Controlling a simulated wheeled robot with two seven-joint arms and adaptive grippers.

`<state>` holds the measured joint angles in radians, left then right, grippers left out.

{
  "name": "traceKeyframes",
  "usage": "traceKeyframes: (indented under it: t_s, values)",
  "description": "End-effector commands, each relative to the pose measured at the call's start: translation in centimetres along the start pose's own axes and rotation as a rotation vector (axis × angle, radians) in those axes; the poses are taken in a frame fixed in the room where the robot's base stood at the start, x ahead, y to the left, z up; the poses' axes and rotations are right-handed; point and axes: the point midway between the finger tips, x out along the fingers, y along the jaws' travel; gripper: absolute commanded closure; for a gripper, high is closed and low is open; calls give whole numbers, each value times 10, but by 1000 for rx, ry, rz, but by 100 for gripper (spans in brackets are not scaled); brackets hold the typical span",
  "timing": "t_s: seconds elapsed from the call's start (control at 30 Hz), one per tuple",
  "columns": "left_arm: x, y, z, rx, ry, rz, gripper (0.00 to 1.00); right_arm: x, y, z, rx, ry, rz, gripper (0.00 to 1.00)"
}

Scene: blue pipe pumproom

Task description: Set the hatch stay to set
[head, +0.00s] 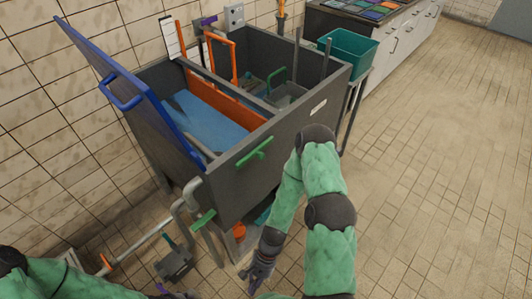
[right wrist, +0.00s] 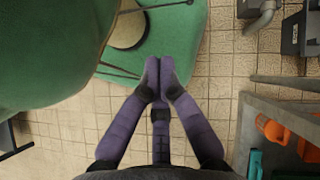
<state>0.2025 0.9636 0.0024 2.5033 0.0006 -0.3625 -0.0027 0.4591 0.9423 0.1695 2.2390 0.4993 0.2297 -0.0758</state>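A dark grey tank (head: 250,165) stands against the tiled wall. Its blue hatch lid (head: 135,85) stands raised and tilted at the left, with a blue handle (head: 122,100). I cannot tell for sure which part is the hatch stay. Green handles are on the tank's front (head: 255,152) and at its lower left corner (head: 203,220). My right gripper (head: 255,282) is low in front of the tank, apart from it. In the right wrist view its purple fingers (right wrist: 159,72) meet at the tips with nothing between them. Only a bit of my left gripper (head: 172,294) shows at the bottom edge.
An orange frame (head: 222,60) and an orange divider (head: 228,103) are in the tank. A teal bin (head: 347,53) stands behind it at the right. A pipe (head: 140,245) and a dark box (head: 173,262) are on the floor at left. The floor at right is clear.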

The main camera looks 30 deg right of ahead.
Motion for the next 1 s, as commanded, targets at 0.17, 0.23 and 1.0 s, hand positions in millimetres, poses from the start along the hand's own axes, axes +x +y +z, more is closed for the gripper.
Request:
traceKeyframes:
  t_s: [0.17,0.23,1.0]
  values:
    - [-19,7,1,0,0,0,60,-24,-23,18,254,-199,-174,100]
    - [-25,9,1,0,0,0,60,-37,-36,21,344,-274,-263,100]
    - [-85,30,3,0,0,0,60,-326,-50,-116,759,-607,-1703,100]
